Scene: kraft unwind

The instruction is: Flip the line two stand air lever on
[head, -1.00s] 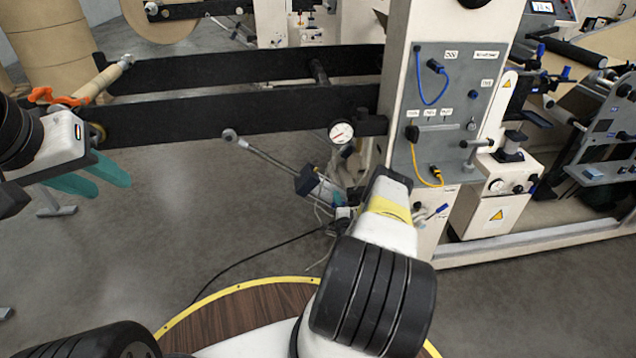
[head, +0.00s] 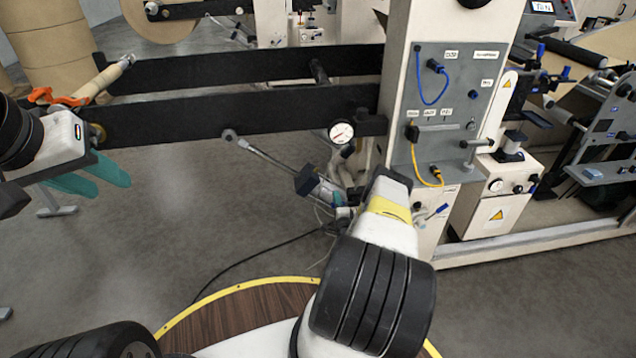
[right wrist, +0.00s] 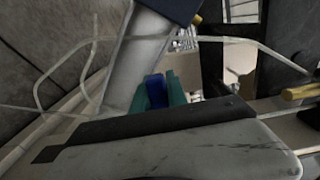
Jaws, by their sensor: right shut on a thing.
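My right gripper (right wrist: 164,92) has its teal fingers shut on a small blue lever (right wrist: 156,90), seen between them in the right wrist view. A pale grey air cylinder (right wrist: 138,62) stands right beside the fingers. In the head view the cylinder (head: 325,190) slants below the black rails, with a dark blue end block (head: 307,180). My right arm hides much of the lever's surroundings there. I cannot read the lever's label or tell its on or off position. My left gripper (head: 112,182) is at the left, empty, its teal fingers apart.
A round gauge (head: 342,132) hangs by the cream stand (head: 398,75). The stand's grey panel (head: 455,105) carries blue and yellow cables. Black rails (head: 230,117) cross behind the cylinder. Thin pale hoses (right wrist: 95,75) loop near my right gripper. The floor at left centre is clear.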

